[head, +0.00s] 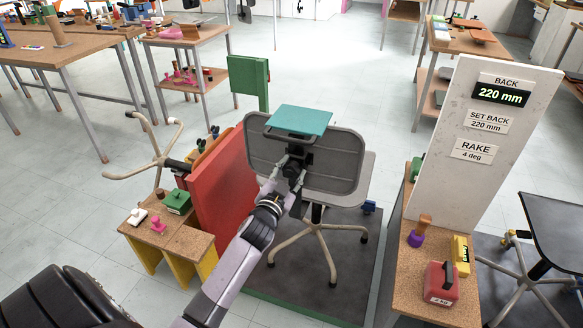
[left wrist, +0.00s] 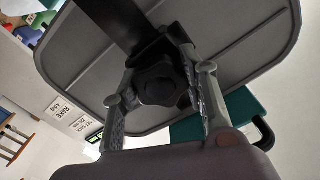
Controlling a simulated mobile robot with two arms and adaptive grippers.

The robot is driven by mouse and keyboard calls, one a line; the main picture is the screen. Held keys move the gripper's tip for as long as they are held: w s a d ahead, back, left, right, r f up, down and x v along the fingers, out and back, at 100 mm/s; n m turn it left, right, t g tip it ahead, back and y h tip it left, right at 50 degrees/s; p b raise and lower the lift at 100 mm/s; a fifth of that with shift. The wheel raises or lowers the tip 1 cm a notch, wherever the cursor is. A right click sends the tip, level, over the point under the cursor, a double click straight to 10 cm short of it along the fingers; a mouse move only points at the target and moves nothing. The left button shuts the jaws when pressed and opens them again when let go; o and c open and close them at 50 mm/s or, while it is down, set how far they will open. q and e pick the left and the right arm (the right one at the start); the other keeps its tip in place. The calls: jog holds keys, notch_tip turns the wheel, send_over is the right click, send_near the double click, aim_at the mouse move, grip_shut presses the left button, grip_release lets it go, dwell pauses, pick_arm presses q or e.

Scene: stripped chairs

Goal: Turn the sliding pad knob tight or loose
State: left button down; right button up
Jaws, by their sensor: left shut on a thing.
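A stripped chair stands with its grey back (head: 338,165) toward me. A teal pad (head: 300,120) lies across the top of the back. A black lobed knob (left wrist: 160,82) sits on the black bracket behind the back. My left gripper (head: 283,170) reaches the bracket from the front left and hides most of the knob in the head view. In the left wrist view my left gripper (left wrist: 160,65) has one finger on each side of the knob and is shut on it. My right gripper is not in view.
A white board (head: 482,150) at the right reads BACK 220 mm, SET BACK 220 mm, RAKE 4 deg. A red panel (head: 222,185) stands close left of the chair. Small benches (head: 130,222) with weights and stamps flank the dark mat (head: 350,265).

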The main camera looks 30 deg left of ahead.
pick_arm(q)
jog(key=m, duration=0.3)
jog(key=shift+m, duration=1)
jog(key=m, duration=0.6)
jog(key=shift+p, duration=0.4)
jog(key=m+p, duration=0.1)
jog(key=m, duration=0.4)
jog(key=shift+r+m, duration=0.15)
jog(key=shift+m, duration=0.15)
jog(key=c, duration=1.4)
grip_release()
jog(key=shift+m, duration=0.6)
jog(key=o, duration=0.8)
jog(key=shift+c, duration=0.2)
